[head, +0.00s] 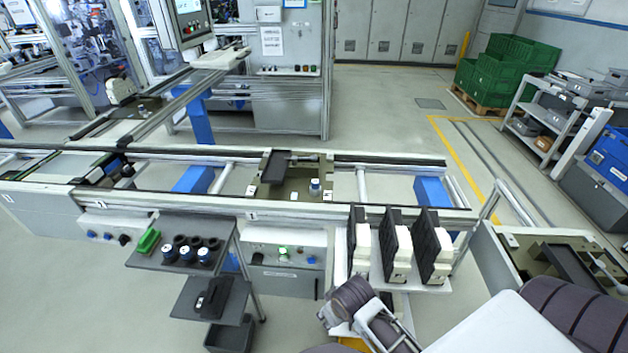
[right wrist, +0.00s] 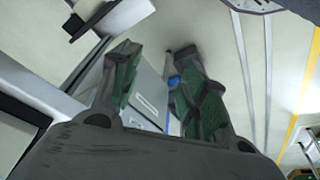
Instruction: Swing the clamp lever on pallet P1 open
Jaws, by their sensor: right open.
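A pallet (head: 290,192) sits on the conveyor in the middle of the head view. It carries a dark block (head: 273,168), a short bar-like clamp lever (head: 305,157) toward its back edge and a blue-and-white round part (head: 315,187). A second pallet (head: 515,254) with a dark block sits at the lower right. I cannot read which is P1, nor tell the lever's exact angle. My right gripper shows in the right wrist view (right wrist: 157,50), its green-padded fingers open with nothing between them. In the head view my right arm comes in from the lower right. My left gripper is not in view.
Black-and-white upright units (head: 396,246) stand on a white shelf in front of the conveyor. A dark shelf (head: 178,232) at left holds round parts and a green piece (head: 147,241). Green crates (head: 500,70) stand far back right.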

